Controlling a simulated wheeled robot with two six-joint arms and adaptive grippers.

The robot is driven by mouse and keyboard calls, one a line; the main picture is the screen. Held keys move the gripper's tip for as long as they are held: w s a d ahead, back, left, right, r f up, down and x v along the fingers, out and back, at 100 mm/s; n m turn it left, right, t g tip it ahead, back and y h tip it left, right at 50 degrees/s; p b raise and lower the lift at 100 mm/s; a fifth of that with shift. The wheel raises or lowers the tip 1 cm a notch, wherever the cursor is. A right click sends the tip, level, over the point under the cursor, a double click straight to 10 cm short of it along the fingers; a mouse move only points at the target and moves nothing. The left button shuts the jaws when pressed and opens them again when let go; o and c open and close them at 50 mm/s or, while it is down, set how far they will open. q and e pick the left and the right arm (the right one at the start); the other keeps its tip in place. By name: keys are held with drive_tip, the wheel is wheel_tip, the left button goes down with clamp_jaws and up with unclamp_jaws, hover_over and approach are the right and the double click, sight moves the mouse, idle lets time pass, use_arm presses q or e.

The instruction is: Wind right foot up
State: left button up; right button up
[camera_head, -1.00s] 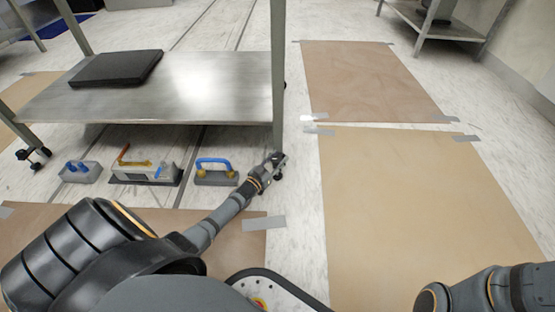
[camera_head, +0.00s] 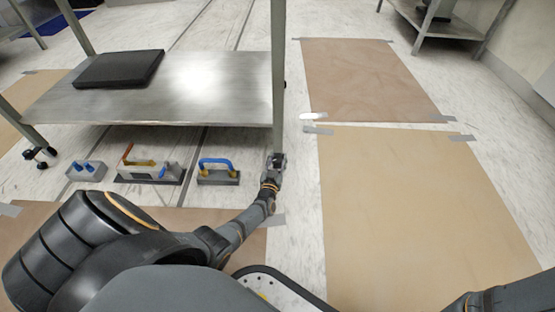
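A steel table (camera_head: 225,95) with a low metal shelf stands at the upper left. Its right front leg (camera_head: 278,70) comes down to the right foot, which my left gripper mostly covers. My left gripper (camera_head: 276,160) points away from me at the bottom of that leg, low near the floor. I cannot tell whether its fingers touch or enclose the foot. The left foot (camera_head: 38,155) of the table is a dark levelling foot in plain view at the left. My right arm (camera_head: 510,298) shows only in the bottom right corner, with its gripper out of view.
A black pad (camera_head: 118,68) lies on the shelf. Below it on the floor stand a grey block with blue knobs (camera_head: 87,170), a tool with an orange handle (camera_head: 150,170) and one with a blue handle (camera_head: 217,172). Taped brown sheets (camera_head: 410,210) cover the floor at right.

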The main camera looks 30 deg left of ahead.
sight(276, 164)
use_arm(q)
drive_tip(key=o, duration=0.4)
drive_tip(key=shift+c, duration=0.2)
drive_tip(key=v, duration=0.7)
drive_tip(key=shift+s+d, duration=0.15)
drive_tip(key=shift+s, duration=0.05)
